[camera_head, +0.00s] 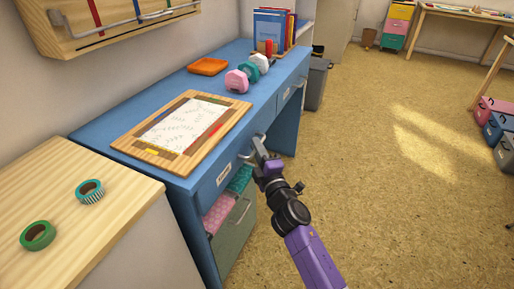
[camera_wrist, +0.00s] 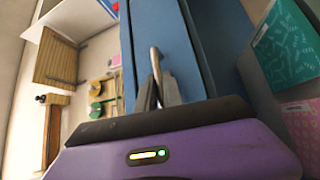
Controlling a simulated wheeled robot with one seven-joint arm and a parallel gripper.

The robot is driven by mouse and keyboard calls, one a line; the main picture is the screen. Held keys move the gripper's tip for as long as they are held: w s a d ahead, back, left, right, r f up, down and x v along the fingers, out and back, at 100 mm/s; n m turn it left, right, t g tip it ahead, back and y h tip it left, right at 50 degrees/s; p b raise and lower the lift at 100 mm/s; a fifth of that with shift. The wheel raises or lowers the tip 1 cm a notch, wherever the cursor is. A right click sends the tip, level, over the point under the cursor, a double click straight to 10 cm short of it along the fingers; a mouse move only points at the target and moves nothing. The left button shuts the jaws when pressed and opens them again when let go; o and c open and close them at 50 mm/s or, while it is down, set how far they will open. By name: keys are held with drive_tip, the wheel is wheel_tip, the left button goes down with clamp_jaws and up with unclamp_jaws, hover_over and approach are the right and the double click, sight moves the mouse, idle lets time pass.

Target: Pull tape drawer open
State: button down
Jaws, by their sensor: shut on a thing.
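The drawer front (camera_head: 223,178) is blue, with a small white label too small to read surely, on the near side of the blue desk (camera_head: 100,130). It looks flush or nearly flush with the desk; I cannot tell a small gap. Its metal bar handle (camera_head: 245,157) also shows in the wrist view (camera_wrist: 155,58). My gripper (camera_head: 261,150) is at this handle, in front of the desk. In the wrist view its fingers (camera_wrist: 158,92) are closed around the bar. The fingers hide part of the handle.
A wooden board with a sheet (camera_head: 125,146) lies on the desk above. Two tape rolls (camera_head: 38,235) (camera_head: 90,191) sit on the wooden counter at left. The floor (camera_head: 390,200) to the right is clear.

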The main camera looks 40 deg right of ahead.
drive_tip(key=shift+s, duration=0.1)
drive_tip(key=s+d+p, duration=0.4)
drive_tip(key=s, duration=0.7)
drive_tip(key=s+d+p, duration=0.3)
drive_tip(key=s+d, duration=0.1)
drive_tip(key=s, duration=0.7)
drive_tip(key=shift+s+p, duration=0.2)
drive_tip(key=shift+p, duration=0.2)
drive_tip(key=c, duration=1.8)
unclamp_jaws()
drive_tip(key=shift+o, duration=0.2)
drive_tip(key=v, duration=0.8)
drive_tip(key=shift+d, duration=0.15)
